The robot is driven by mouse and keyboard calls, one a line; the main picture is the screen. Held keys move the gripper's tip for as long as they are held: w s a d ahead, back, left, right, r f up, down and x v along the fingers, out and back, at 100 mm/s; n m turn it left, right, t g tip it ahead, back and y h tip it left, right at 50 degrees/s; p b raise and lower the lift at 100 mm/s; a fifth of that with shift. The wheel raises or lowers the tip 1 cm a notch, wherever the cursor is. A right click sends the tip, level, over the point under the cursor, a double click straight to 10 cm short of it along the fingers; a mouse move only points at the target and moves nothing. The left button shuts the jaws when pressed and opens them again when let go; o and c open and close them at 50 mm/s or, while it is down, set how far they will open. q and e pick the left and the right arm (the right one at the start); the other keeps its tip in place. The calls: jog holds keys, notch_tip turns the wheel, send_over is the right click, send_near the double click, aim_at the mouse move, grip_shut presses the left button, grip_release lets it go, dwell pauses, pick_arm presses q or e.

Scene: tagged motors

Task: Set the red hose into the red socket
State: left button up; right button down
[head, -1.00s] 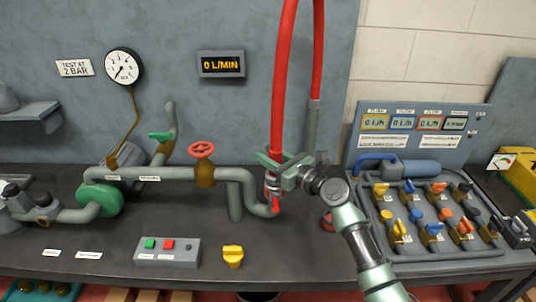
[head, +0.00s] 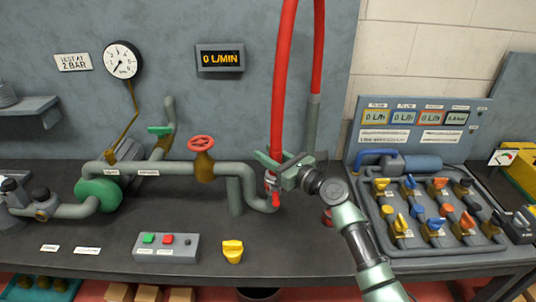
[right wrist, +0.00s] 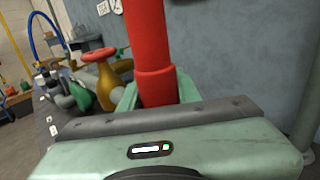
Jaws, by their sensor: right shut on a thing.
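The red hose (head: 283,80) hangs down from above in the head view, its lower end between the jaws of my right gripper (head: 276,163). The gripper is shut on it. In the right wrist view the red hose (right wrist: 147,35) stands upright, with a thicker sleeve, between the green jaws (right wrist: 157,95). Just below the jaws is the upturned grey pipe end with a red and metal fitting (head: 271,184), apparently the red socket. The jaws partly cover it, so I cannot tell whether the hose end is seated or only above it. My left gripper is not in view.
The grey pipe (head: 225,169) carries a red handwheel (head: 201,143). A button box (head: 166,247) and yellow knob (head: 232,251) stand in front. A valve panel (head: 425,213) is right of my arm. The flow display (head: 220,58) reads 0 L/MIN.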

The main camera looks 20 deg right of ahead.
jog(key=c, duration=0.9)
grip_release()
jog(key=shift+r, duration=0.1)
jog(key=shift+s, duration=0.1)
